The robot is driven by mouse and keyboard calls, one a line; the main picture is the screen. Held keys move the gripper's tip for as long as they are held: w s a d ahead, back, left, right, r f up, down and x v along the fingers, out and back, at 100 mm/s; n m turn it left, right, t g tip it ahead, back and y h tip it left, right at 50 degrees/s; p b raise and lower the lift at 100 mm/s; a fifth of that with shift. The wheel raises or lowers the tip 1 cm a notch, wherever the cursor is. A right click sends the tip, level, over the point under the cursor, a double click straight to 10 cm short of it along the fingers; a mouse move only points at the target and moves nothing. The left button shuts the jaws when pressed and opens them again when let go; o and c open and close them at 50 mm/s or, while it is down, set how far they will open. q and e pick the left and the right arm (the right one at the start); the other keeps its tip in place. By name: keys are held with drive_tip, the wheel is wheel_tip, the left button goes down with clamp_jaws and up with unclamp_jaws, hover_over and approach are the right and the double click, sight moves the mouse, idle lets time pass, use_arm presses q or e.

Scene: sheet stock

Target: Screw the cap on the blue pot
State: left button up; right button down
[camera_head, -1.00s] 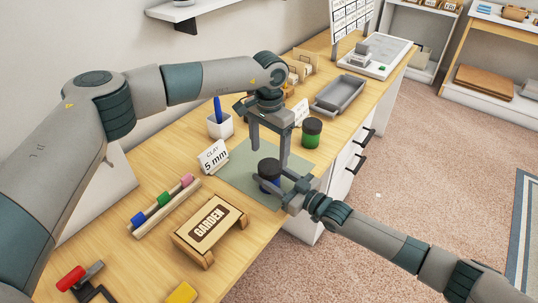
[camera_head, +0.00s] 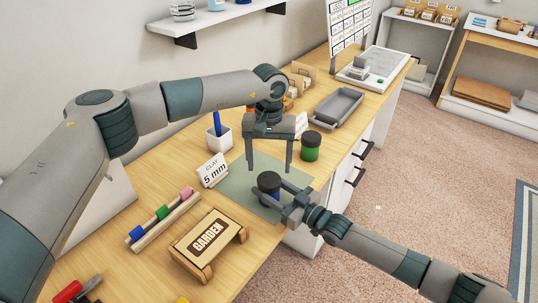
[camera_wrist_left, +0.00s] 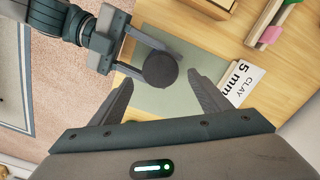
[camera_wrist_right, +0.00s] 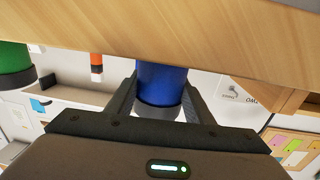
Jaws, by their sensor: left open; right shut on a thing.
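The blue pot (camera_head: 268,193) stands upright on the grey-green mat (camera_head: 237,178). Its dark cap (camera_head: 268,179) sits on top and looks level; the left wrist view shows the round cap (camera_wrist_left: 160,71) from above. My right gripper (camera_head: 271,194) is shut on the blue pot from the front right. My left gripper (camera_head: 270,168) is open and empty, pointing down above the cap, with fingers apart from it.
A green pot with dark cap (camera_head: 310,146) stands behind the mat. A "CLAY 5 mm" card (camera_head: 212,170), white pen cup (camera_head: 219,139), rack of coloured pieces (camera_head: 163,219) and GARDEN stand (camera_head: 208,242) lie leftward. A grey tray (camera_head: 338,107) is farther back.

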use_arm(q)
drive_tip(key=n, duration=0.4)
drive_tip(key=shift+d+r+n, duration=0.1)
drive_tip(key=shift+r+n, duration=0.1)
drive_tip(key=shift+n, duration=0.1)
drive_tip(key=n, duration=0.4)
drive_tip(key=shift+r+n, duration=0.1)
drive_tip(key=shift+n, duration=0.2)
drive_tip(key=n, duration=0.4)
drive_tip(key=shift+r, duration=0.2)
drive_tip(key=n, duration=0.4)
drive_tip(key=shift+r+n, duration=0.15)
drive_tip(key=shift+n, duration=0.25)
drive_tip(key=n, duration=0.4)
drive_tip(key=shift+r+n, duration=0.15)
drive_tip(key=shift+n, duration=0.15)
drive_tip(key=n, duration=0.4)
drive_tip(key=shift+w+r, duration=0.1)
drive_tip(key=shift+r, duration=0.05)
drive_tip(key=n, duration=0.4)
drive_tip(key=shift+r+n, duration=0.1)
drive_tip(key=shift+n, duration=0.2)
drive_tip(key=n, duration=0.3)
drive_tip(key=shift+r, duration=0.1)
